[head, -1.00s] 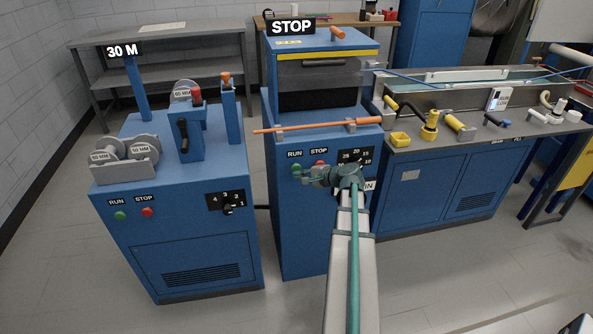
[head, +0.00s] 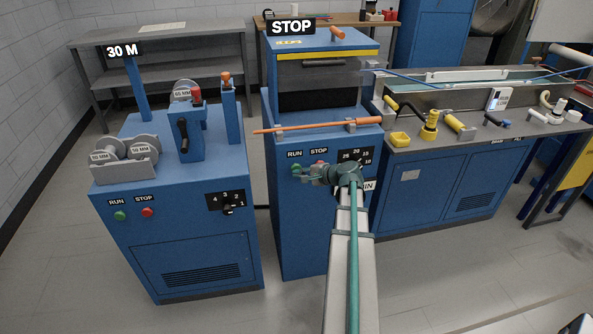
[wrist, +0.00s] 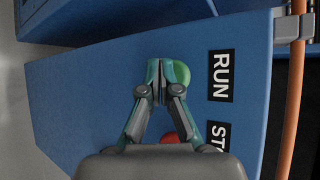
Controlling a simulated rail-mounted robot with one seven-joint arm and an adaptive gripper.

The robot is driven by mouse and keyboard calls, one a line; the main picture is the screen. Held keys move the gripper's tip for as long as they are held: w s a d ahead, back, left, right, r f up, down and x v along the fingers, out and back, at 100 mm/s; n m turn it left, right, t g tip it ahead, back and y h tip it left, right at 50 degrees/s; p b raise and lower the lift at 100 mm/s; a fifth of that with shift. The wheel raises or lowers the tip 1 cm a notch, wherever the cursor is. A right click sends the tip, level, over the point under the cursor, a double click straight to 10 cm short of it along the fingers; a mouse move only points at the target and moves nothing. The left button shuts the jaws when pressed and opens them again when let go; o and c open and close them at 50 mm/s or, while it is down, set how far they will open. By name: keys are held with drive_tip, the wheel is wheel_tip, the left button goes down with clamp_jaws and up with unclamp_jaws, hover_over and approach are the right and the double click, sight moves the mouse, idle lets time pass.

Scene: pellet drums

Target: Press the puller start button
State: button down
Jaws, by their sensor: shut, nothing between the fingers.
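The middle blue machine (head: 303,225) has a green button (head: 296,168) under a RUN label and a red button (head: 319,163) under a STOP label. A sign reading STOP (head: 291,26) stands on top of it. My gripper (head: 304,172) is shut and empty at the machine's front, by the green button. In the wrist view the shut fingertips (wrist: 160,70) overlap the edge of the green button (wrist: 184,74); I cannot tell whether they touch it.
The left blue machine (head: 190,240) has its own green RUN button (head: 120,216), red STOP button (head: 147,212) and a sign reading 30 M (head: 122,51). A dial (head: 350,158) is partly hidden by my arm. An orange rod (head: 310,127) runs above the buttons. A bench (head: 440,185) stands right.

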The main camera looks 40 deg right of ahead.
drive_tip(key=shift+w+d, duration=0.35)
drive_tip(key=shift+w, duration=0.25)
idle(0.7)
drive_tip(key=shift+s, duration=0.1)
idle(0.4)
drive_tip(key=shift+s+a, duration=0.3)
drive_tip(key=shift+s, duration=0.2)
drive_tip(key=shift+s+a, duration=0.25)
drive_tip(key=shift+s, duration=0.2)
drive_tip(key=s, duration=0.1)
drive_tip(key=s+a, duration=0.1)
drive_tip(key=s, duration=0.1)
drive_tip(key=s+a, duration=0.1)
drive_tip(key=shift+s+a+b, duration=0.15)
drive_tip(key=shift+s+b, duration=0.05)
drive_tip(key=shift+b, duration=0.1)
idle(0.6)
